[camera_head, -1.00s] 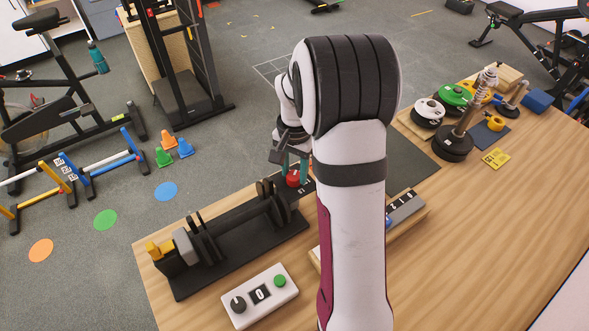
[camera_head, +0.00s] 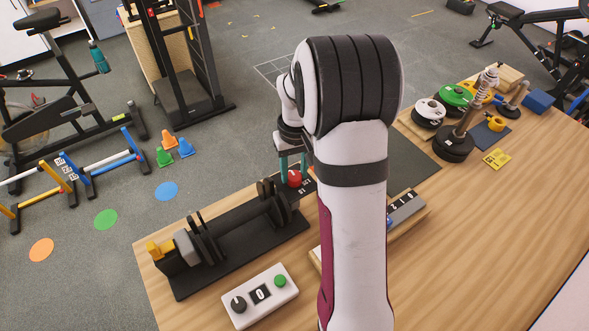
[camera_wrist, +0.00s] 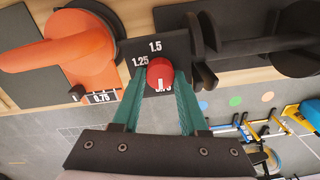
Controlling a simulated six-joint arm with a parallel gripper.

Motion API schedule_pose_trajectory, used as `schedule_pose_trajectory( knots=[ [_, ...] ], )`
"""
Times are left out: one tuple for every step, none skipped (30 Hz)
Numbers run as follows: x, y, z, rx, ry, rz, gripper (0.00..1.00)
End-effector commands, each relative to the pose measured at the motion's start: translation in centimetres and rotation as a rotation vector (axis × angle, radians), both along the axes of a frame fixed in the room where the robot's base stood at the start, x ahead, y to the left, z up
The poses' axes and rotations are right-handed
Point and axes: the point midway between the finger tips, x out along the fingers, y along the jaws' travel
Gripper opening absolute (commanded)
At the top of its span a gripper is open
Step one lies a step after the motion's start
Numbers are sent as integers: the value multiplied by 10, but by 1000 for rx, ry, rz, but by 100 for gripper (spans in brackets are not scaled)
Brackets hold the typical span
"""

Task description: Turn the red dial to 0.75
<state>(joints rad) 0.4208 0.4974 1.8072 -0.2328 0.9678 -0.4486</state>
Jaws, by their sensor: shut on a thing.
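The red dial (camera_head: 294,179) sits on a dark panel (camera_wrist: 172,44) at the far end of the black rack. In the wrist view the dial (camera_wrist: 160,73) shows a white pointer line on its side nearest my gripper. The labels 1.25 and 1.5 are readable on the panel; a label just below the dial is partly hidden. My gripper (camera_wrist: 161,78) is shut on the red dial, with one teal finger on each side of it. In the head view my gripper (camera_head: 293,167) stands over the dial, partly behind my arm.
An orange part (camera_wrist: 62,50) with a 0.75 label lies left of the dial in the wrist view. The black rack (camera_head: 240,250) carries dark discs. A white control box (camera_head: 260,295) stands in front. Weight plates (camera_head: 455,97) stand at the right.

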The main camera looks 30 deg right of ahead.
Motion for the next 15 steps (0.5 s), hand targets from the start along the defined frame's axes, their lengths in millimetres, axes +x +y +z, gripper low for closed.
schedule_pose_trajectory(
  knots=[
    [0, 0, 0, 0, 0, 18, 0],
    [0, 0, 0, 1, -1, 31, 0],
    [0, 0, 0, 0, -1, 45, 0],
    [0, 0, 0, 0, -1, 54, 0],
    [0, 0, 0, 0, -2, 64, 0],
    [0, 0, 0, 0, -2, 73, 0],
    [0, 0, 0, 0, -2, 79, 0],
    [0, 0, 0, -1, -2, 85, 0],
    [0, 0, 0, -1, -2, 92, 0],
    [0, 0, 0, -1, -2, 96, 0],
    [0, 0, 0, -1, -3, 99, 0],
    [0, 0, 0, -1, -3, 102, 0],
    [0, 0, 0, -1, -3, 104, 0],
    [0, 0, 0, -1, -3, 105, 0],
    [0, 0, 0, -1, -3, 106, 0]
  ],
)
